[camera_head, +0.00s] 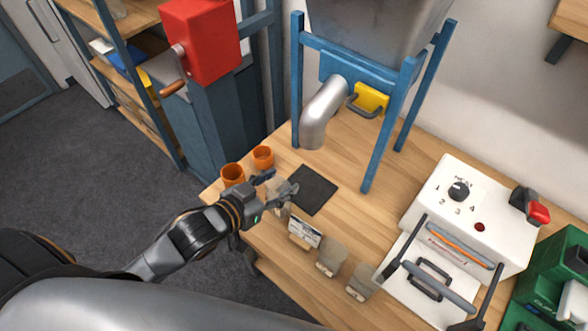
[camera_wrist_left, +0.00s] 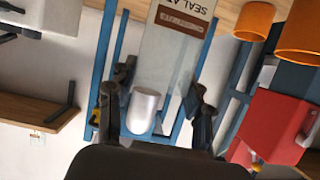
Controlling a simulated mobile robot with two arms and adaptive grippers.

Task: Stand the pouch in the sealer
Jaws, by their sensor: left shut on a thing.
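The white heat sealer (camera_head: 465,205) stands on the right of the wooden bench, with a numbered knob and a black lever frame with a grey bar (camera_head: 438,285) in front. My left gripper (camera_head: 277,188) is at the bench's left, by the dark mat and far from the sealer. It is shut on a pale translucent pouch, which is mostly hidden behind the fingers in the head view. In the left wrist view the pouch (camera_wrist_left: 172,50) shows between the fingers (camera_wrist_left: 162,95), with a "SEAL AT" label. My right gripper is not in view.
Two orange cups (camera_head: 232,174) stand left of the dark mat (camera_head: 316,186). A blue-framed hopper with a metal spout (camera_head: 322,112) rises behind. A green device (camera_head: 550,280) sits right.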

